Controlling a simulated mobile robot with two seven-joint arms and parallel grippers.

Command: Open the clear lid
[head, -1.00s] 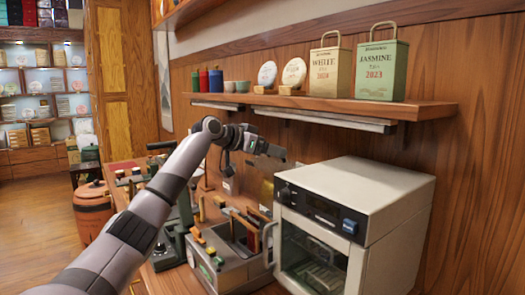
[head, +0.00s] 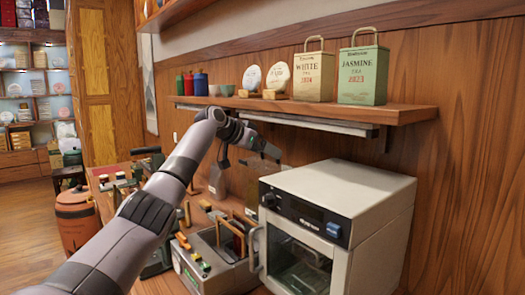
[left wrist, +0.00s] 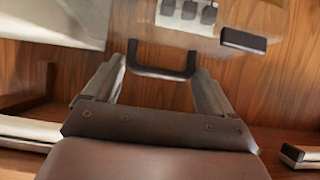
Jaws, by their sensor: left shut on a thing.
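A clear panel (left wrist: 215,22) with a dark bar handle (left wrist: 160,73) shows in the left wrist view; I take it to be the clear lid. My left gripper (left wrist: 162,66) has a finger on each side of this handle and is shut on it. In the head view my left gripper (head: 268,150) is above the counter, below the wall shelf and behind the white oven-like machine. The lid is hard to make out there, and its angle cannot be told. My right gripper is not in view.
The white machine (head: 350,195) with a glass door stands at the right. A grey box with upright slats (head: 222,262) sits left of it. A shelf (head: 330,108) above holds tea bags, cups and canisters.

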